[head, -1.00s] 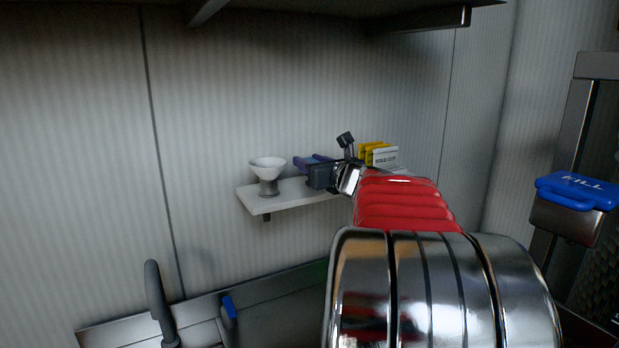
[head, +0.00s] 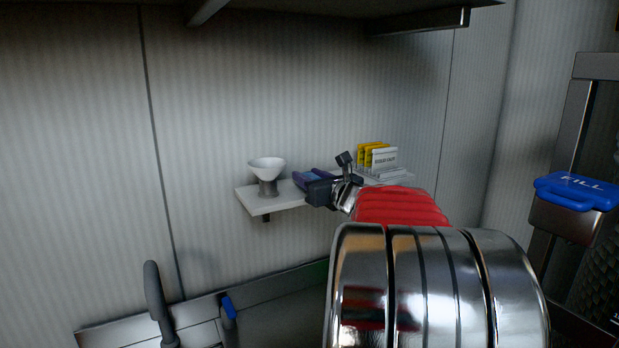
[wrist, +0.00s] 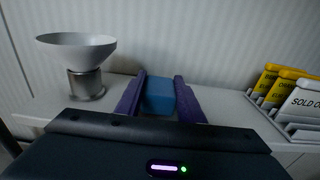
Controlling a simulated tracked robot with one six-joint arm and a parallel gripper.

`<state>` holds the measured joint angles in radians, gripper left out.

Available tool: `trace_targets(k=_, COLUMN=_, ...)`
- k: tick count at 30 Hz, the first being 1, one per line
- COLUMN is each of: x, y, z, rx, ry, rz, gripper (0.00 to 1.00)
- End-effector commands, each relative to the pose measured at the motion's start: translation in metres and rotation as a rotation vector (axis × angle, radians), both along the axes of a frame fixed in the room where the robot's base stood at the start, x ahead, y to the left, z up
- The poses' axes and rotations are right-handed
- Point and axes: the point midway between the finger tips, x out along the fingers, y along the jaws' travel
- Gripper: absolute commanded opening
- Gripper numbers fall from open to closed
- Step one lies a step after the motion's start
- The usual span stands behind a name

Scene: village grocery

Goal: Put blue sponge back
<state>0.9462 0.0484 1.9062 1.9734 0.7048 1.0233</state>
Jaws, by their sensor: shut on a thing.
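The blue sponge (wrist: 158,96) shows in the wrist view between the two purple fingers of my gripper (wrist: 160,100), which are shut on it. It is at the white wall shelf (wrist: 118,88), between a white bowl-topped stand and a card rack. I cannot tell whether its underside touches the shelf. In the head view my gripper (head: 313,177) is low over the shelf (head: 275,202), and a bit of the sponge (head: 311,176) shows between the fingers.
The white bowl on a metal stand (head: 267,172) is close on the left. The rack of yellow and white cards (head: 377,160) is on the right. The wall (head: 240,110) is close behind. A faucet (head: 156,300) stands below left.

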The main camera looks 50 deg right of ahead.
Motion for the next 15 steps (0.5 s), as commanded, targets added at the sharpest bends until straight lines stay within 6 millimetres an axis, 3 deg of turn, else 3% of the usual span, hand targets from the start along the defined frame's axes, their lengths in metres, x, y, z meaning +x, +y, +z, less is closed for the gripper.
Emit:
trace_targets(k=1, x=0.0001, y=0.0001, z=-0.0016, rx=0.001, ry=0.001, rz=0.0, gripper=0.13)
trace_targets(k=2, x=0.0002, y=0.0001, z=-0.0013, rx=0.001, ry=0.001, rz=0.0, gripper=0.37)
trace_targets(k=3, x=0.0002, y=0.0001, z=-0.0012, rx=0.001, ry=0.001, rz=0.001, gripper=0.39)
trace_targets(k=9, x=0.0004, y=0.0003, z=-0.0011, rx=0.001, ry=0.001, rz=0.001, gripper=0.53)
trace_targets(k=15, x=0.0004, y=0.0004, z=-0.0009, rx=0.001, ry=0.0, rz=0.001, gripper=0.53)
